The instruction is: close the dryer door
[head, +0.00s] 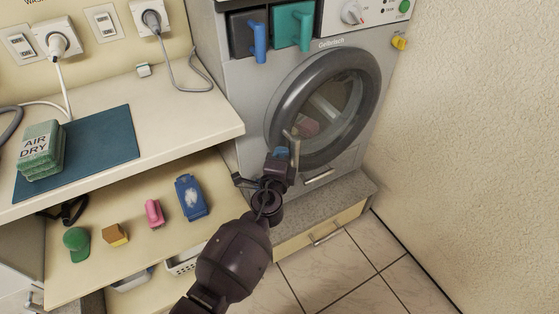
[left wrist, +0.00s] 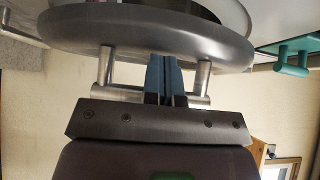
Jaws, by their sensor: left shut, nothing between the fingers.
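The dryer (head: 240,95) is a silver front-loader standing at the upper middle of the head view. Its round door has a thick dark grey ring (head: 370,75) around a glass window, through which a pinkish item shows. The door looks close to the dryer front; I cannot tell whether it is fully shut. A metal bar handle (head: 295,148) is at the ring's lower left. My left gripper (head: 281,152) is shut and empty, beside this handle. In the left wrist view, the blue fingers (left wrist: 165,72) lie between the handle's posts, pointing at the ring (left wrist: 215,50); contact is unclear.
A counter (head: 200,110) with a dark blue mat and a green stack marked AIR DRY is left of the dryer. A lower shelf (head: 120,265) holds several small items. The wall (head: 470,120) is close on the right. Tiled floor (head: 345,270) is clear below.

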